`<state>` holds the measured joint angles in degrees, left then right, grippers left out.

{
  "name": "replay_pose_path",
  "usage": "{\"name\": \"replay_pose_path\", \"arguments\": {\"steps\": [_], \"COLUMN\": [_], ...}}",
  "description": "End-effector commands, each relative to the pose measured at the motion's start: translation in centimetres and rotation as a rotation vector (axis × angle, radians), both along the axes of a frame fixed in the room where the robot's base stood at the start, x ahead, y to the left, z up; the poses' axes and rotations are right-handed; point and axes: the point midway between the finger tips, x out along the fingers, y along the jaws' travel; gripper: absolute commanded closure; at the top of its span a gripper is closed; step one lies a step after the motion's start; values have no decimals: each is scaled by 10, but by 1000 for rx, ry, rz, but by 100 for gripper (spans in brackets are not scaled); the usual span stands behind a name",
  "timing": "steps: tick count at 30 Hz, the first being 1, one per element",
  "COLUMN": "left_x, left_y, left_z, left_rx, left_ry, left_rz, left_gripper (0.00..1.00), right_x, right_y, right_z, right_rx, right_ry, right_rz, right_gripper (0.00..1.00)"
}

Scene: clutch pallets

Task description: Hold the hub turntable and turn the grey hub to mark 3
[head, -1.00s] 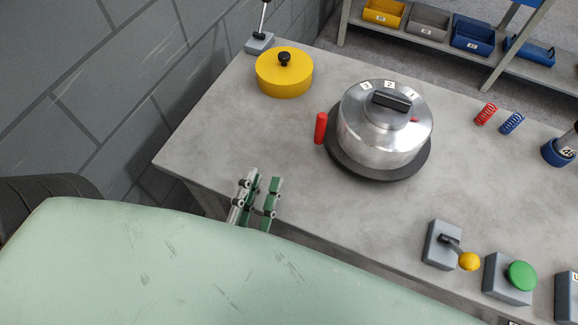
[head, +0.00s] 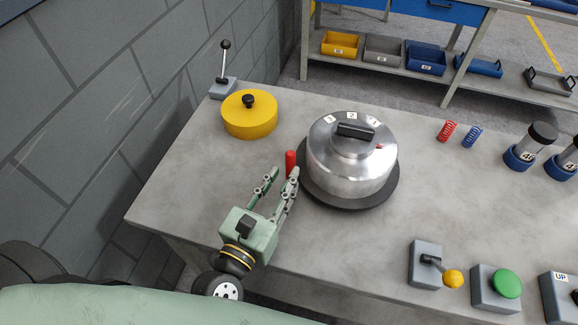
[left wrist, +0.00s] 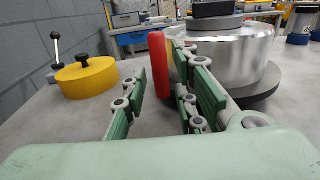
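The grey metal hub (head: 345,175) stands on a dark round turntable (head: 385,195), with a black bar grip (head: 356,131) on top. White number labels lie along its far top edge; the middle one reads 2 (head: 352,115). A small red mark (head: 379,146) shows at the right of the top. An upright red handle (head: 290,162) stands at the turntable's left side. My left gripper (head: 282,178) is open, its fingertips close to this handle. In the left wrist view the red handle (left wrist: 159,64) appears between the fingers, nearer the right one; contact is unclear. My right gripper is out of view.
A yellow lidded drum (head: 250,120) and a lever box (head: 222,88) stand at the back left. A yellow-knob lever (head: 425,265) and green button (head: 507,284) sit at the front right. Two springs (head: 447,131) lie behind. The tabletop left of the gripper is clear.

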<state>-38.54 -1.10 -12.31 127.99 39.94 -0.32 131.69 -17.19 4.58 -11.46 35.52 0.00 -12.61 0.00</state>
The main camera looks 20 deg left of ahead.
Motion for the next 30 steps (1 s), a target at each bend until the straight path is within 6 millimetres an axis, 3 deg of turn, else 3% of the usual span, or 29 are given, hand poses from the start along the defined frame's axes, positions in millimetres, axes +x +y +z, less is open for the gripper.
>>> {"name": "replay_pose_path", "arguments": {"steps": [3,9,21,30], "left_x": [22,43,49,49], "left_y": [-3,-7,-8,-8], "left_z": [1,0,0,0], "left_rx": [-1,1,2,2], "left_ry": [-4,-1,1,0], "left_rz": [2,0,0,0], "left_gripper": [74,74,74,100], "right_x": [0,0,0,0], "right_y": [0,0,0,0], "right_z": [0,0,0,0], "right_rx": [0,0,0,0], "right_ry": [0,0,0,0], "right_rz": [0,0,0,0], "right_gripper": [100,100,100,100]}}
